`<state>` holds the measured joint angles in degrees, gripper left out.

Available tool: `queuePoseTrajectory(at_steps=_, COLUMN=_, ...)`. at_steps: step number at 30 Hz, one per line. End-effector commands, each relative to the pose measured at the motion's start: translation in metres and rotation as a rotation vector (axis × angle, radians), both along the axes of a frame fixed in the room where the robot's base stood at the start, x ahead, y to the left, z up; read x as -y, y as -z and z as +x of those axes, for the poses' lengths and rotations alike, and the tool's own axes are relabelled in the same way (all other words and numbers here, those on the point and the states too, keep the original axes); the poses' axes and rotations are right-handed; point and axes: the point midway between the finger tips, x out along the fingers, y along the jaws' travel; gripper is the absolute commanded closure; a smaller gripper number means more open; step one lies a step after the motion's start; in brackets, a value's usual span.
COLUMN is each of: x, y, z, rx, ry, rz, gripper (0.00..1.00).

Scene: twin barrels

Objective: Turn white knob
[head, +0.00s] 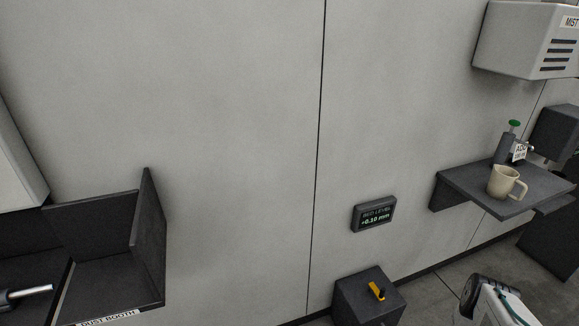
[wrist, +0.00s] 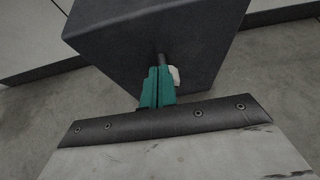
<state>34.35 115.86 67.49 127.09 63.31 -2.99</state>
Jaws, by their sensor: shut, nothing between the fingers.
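In the wrist view, a small white knob (wrist: 174,76) shows at the edge of a dark grey box (wrist: 150,30), just right of my fingertips and partly hidden by them. My gripper (wrist: 158,72) has green fingers. They are shut together with nothing between them, and they point at the box face. A thin dark stub shows just beyond the tips. I cannot tell whether the fingers touch the knob. I cannot make out a white knob in the head view.
In the head view, a dark pedestal (head: 366,304) bears a yellow lever (head: 376,291). A wall display (head: 373,215) reads about +0.10 mm. A shelf (head: 465,190) at right holds a beige mug (head: 503,183). A dust booth (head: 110,285) stands at left. Concrete floor (wrist: 285,60) surrounds the box.

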Motion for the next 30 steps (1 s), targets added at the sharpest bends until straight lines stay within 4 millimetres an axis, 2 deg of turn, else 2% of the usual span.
queuePoseTrajectory(at_steps=13, x=-0.011, y=0.002, z=-0.004, rx=0.000, ry=0.000, rz=-0.001, gripper=1.00)
queuePoseTrajectory(at_steps=30, x=-0.014, y=0.001, z=-0.005, rx=-0.002, ry=-0.002, rz=-0.001, gripper=1.00)
